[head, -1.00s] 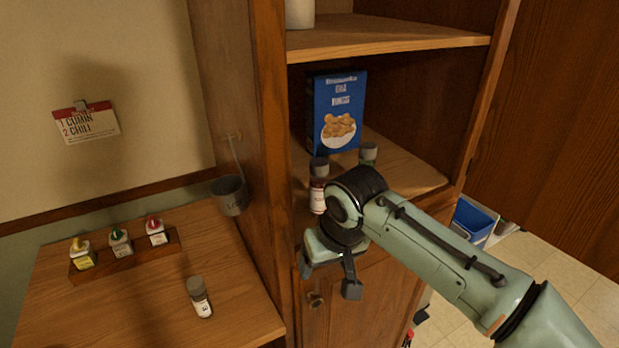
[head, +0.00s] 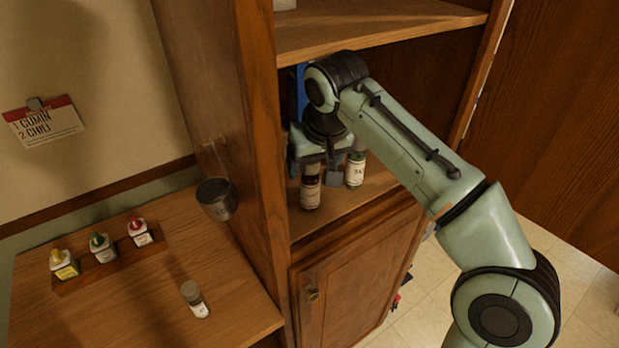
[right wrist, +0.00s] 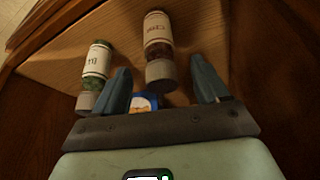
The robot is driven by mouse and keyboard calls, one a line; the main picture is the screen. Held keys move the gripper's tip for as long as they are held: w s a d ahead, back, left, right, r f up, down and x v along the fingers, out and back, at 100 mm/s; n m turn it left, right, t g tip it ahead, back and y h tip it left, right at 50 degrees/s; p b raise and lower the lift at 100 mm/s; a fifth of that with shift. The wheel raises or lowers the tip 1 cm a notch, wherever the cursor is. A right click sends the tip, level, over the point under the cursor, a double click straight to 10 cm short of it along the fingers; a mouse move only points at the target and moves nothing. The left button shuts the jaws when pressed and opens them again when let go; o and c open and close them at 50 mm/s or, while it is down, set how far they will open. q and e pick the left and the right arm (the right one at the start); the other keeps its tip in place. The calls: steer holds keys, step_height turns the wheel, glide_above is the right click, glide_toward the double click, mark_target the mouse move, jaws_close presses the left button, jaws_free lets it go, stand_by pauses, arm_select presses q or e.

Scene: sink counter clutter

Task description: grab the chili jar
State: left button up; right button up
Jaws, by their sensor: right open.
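A spice jar with dark red contents, a white label and a grey lid (head: 310,190) stands on the cabinet shelf near its front edge. It looks like the chili jar, but I cannot read its label surely. In the right wrist view this red jar (right wrist: 157,38) appears between the fingers, lid toward the gripper. My right gripper (head: 315,174) is open, pointing down over the jar's top; its two fingers also show in the right wrist view (right wrist: 162,68). I cannot tell whether they touch the jar. My left gripper is not in view.
A green-content jar (head: 355,170) stands close to the right of the red one. A blue box (head: 297,95) is mostly hidden behind my arm. The cabinet side wall (head: 225,120) is close on the left. Another jar (head: 196,300) and a small bottle rack (head: 75,283) are on the counter.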

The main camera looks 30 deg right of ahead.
mark_target(310, 174)
steer(key=shift+w, duration=0.25)
steer(key=x, duration=0.2)
steer(key=b+x, duration=0.1)
steer(key=x, duration=0.2)
steer(key=shift+s+d+f, duration=0.1)
steer(key=shift+s, duration=0.15)
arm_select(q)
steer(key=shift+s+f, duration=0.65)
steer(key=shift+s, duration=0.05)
arm_select(e)
steer(key=shift+w, duration=0.1)
steer(key=c, duration=1)
steer(key=shift+c, duration=0.9)
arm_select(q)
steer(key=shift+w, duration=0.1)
